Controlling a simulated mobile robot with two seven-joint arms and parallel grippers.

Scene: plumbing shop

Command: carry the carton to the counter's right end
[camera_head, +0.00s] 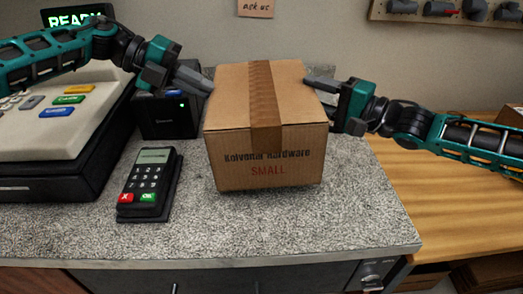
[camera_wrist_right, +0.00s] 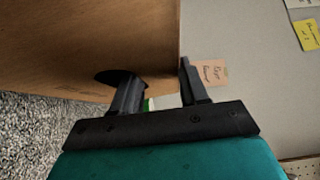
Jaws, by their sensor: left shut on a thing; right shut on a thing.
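The brown carton (camera_head: 265,150), taped on top and printed "SMALL", is upright at the middle of the grey speckled counter (camera_head: 350,225). A shadow shows under its front edge; I cannot tell whether it is lifted slightly. My left gripper (camera_head: 208,86) is shut on its upper left side, the grip partly hidden. My right gripper (camera_head: 310,84) is shut on its upper right side. In the right wrist view, one finger of that gripper (camera_wrist_right: 158,90) is at a dark hand hole in the carton (camera_wrist_right: 90,40), the other by its top edge.
A card terminal (camera_head: 149,185) lies left of the carton, with a black box (camera_head: 168,115) behind it and a cash register (camera_head: 55,130) further left. The counter is clear right of the carton. A lower wooden surface (camera_head: 460,200) adjoins its right edge.

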